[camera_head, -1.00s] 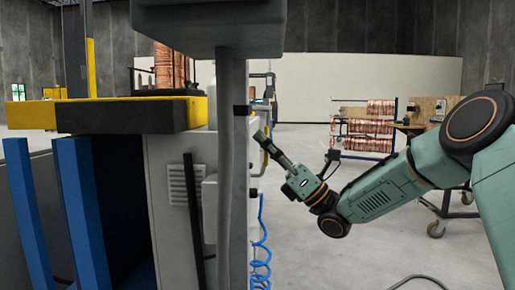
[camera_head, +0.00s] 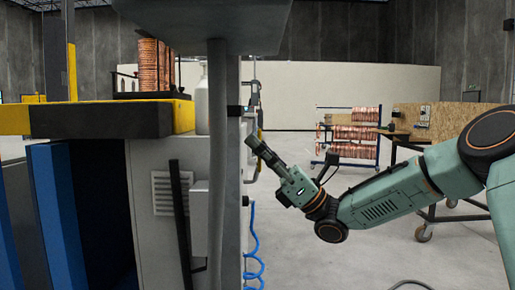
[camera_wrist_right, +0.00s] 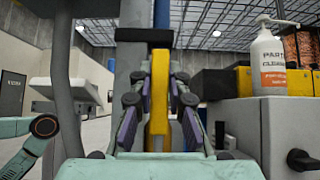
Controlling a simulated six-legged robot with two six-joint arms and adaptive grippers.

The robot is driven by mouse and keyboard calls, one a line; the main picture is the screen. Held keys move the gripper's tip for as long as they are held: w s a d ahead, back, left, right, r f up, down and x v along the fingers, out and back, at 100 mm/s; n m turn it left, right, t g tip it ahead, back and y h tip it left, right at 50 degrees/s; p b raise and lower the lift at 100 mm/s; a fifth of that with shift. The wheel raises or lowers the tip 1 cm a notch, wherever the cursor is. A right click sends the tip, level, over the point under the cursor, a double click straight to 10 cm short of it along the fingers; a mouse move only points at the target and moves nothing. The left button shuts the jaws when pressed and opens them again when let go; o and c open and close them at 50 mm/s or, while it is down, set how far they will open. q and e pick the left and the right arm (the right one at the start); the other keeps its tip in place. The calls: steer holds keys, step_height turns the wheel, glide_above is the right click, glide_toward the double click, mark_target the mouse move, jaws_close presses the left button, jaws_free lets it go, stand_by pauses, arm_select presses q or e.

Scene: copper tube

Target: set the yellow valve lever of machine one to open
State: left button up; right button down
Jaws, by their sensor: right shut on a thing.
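The yellow valve lever (camera_wrist_right: 158,95) stands upright in the middle of the right wrist view, between the two fingers of my right gripper (camera_wrist_right: 160,88). The gripper is shut on it, with a purple-edged finger on each side. In the head view my right gripper (camera_head: 254,142) reaches up and left to the right side of machine one (camera_head: 145,215). There the lever is mostly hidden by the gripper and too small to make out clearly. My left gripper is not in view.
A grey vertical post (camera_head: 217,150) stands left of the gripper. A blue coiled hose (camera_head: 251,245) hangs below it. A white bottle (camera_wrist_right: 268,65) stands on the machine in the wrist view. A rack of copper coils (camera_head: 352,133) stands behind; open floor lies right.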

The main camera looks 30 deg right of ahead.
steer(key=c, duration=1.4)
jaws_free()
steer(key=shift+s+r, duration=0.1)
steer(key=shift+s, duration=0.05)
steer(key=shift+c, duration=0.2)
steer(key=shift+o, duration=0.8)
steer(key=v, duration=1.2)
